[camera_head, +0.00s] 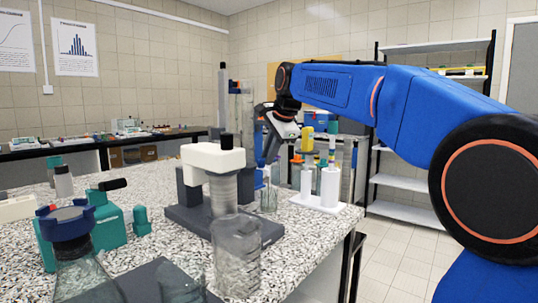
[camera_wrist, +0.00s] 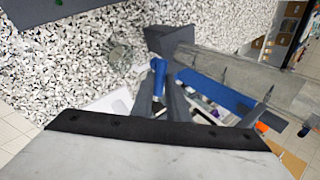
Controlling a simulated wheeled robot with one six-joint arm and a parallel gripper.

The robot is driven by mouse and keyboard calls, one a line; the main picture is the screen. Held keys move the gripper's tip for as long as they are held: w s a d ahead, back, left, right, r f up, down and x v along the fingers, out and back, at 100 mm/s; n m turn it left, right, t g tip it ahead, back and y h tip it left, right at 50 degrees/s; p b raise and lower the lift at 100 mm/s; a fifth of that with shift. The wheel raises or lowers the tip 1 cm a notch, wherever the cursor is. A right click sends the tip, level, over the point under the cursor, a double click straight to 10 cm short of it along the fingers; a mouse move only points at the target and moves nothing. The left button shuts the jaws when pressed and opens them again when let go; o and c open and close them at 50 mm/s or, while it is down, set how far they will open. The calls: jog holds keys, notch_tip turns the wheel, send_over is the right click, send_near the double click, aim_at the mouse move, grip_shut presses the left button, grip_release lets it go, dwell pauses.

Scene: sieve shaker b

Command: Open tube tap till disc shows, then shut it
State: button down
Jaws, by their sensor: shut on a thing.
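My gripper (camera_wrist: 158,92) is shut on a small blue tap handle (camera_wrist: 158,66) in the wrist view. The handle sits beside a dark grey block at one end of a long clear tube (camera_wrist: 235,75). In the head view the tall tube (camera_head: 241,112) stands behind the shaker, and my gripper (camera_head: 268,152) reaches down beside it. The fingers and the tap are too small and partly hidden there. I cannot make out a disc in the tube or how far the tap is turned.
A small glass beaker (camera_wrist: 122,55) stands on the speckled bench near the tap. A white and grey shaker (camera_head: 213,158) with a large glass jar (camera_head: 237,262) stands in front. A white rack (camera_head: 328,190) of cylinders is to the right, near the bench edge.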

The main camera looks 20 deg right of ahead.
jog(key=c, duration=1.7)
grip_release()
jog(key=v, duration=1.7)
jog(key=shift+s+r, duration=0.1)
jog(key=shift+r, duration=0.1)
